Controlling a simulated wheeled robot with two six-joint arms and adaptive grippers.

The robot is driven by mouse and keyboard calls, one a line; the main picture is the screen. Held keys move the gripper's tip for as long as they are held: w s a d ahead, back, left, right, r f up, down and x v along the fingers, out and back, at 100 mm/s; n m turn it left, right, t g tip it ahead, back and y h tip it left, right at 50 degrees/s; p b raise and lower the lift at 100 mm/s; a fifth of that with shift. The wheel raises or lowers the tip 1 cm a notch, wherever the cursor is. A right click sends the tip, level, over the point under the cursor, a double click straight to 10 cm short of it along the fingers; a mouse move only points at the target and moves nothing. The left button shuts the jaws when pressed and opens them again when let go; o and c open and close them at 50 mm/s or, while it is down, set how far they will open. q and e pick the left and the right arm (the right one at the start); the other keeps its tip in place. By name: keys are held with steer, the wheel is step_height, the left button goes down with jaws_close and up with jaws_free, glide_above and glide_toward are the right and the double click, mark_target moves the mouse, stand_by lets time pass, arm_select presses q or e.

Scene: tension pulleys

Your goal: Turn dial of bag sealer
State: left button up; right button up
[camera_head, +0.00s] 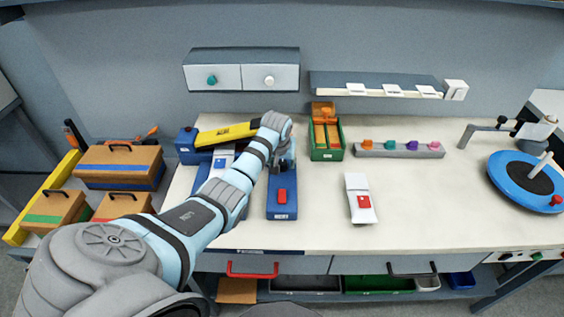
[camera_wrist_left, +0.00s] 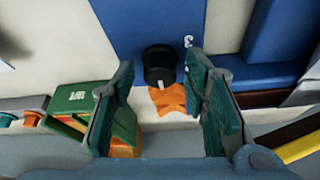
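The bag sealer, with a blue body (camera_head: 187,148) and a yellow bar (camera_head: 226,133), stands at the back left of the bench, partly behind my left arm. Its blue surface (camera_wrist_left: 125,22) fills the top of the left wrist view. There the round black dial (camera_wrist_left: 160,66) with a pale pointer mark shows between the fingertips of my left gripper (camera_wrist_left: 160,62). The fingers are open, with a visible gap on each side of the dial. In the head view my left gripper (camera_head: 275,125) is over the sealer's right end, and the dial is hidden. My right gripper is not in view.
An orange patch (camera_wrist_left: 168,99) lies beside the dial. A green box with orange contents (camera_head: 326,135) stands close right of the gripper. A blue device with a red switch (camera_head: 282,196) is in front. A strip of coloured knobs (camera_head: 398,149) lies farther right.

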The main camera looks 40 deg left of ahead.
arm_select(q)
jaws_close()
